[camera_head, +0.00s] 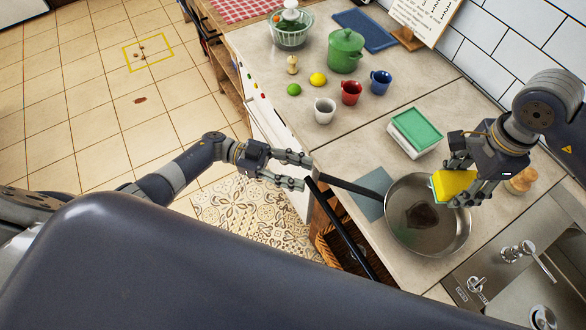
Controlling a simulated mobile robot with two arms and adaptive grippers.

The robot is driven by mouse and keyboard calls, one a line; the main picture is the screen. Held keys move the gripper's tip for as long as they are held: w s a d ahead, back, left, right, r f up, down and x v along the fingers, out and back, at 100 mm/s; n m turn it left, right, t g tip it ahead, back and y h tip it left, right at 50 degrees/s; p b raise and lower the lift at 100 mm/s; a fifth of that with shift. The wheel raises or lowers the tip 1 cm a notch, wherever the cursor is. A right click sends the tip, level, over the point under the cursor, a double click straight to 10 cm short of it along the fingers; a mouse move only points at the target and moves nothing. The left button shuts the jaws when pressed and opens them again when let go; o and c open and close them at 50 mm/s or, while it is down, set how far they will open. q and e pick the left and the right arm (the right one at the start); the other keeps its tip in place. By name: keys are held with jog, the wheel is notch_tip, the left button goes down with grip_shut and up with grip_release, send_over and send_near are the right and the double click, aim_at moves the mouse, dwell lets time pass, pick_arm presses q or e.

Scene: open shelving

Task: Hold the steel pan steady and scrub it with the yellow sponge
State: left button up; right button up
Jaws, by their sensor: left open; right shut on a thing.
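The steel pan (459,236) rests on the counter left of the sink, with a dark brown stain (421,217) on its inner base. Its long dark handle (345,183) points left, past the counter's front edge. My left gripper (309,172) is open near the handle's end; whether it touches the handle cannot be told. Whether the sponge touches the pan is unclear. Part of the sponge is hidden by the fingers.
A green-lidded container (415,131) stands behind the pan. White (324,111), red (351,93) and blue (380,82) mugs and a green pot (345,52) stand farther back. The sink (480,270) with its taps is at the lower right. A dark bar (340,230) runs along the counter front.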

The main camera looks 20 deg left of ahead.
aim_at(339, 185)
pick_arm(q)
jog(key=d, duration=1)
jog(key=shift+d, duration=0.4)
grip_shut()
dwell(0.5)
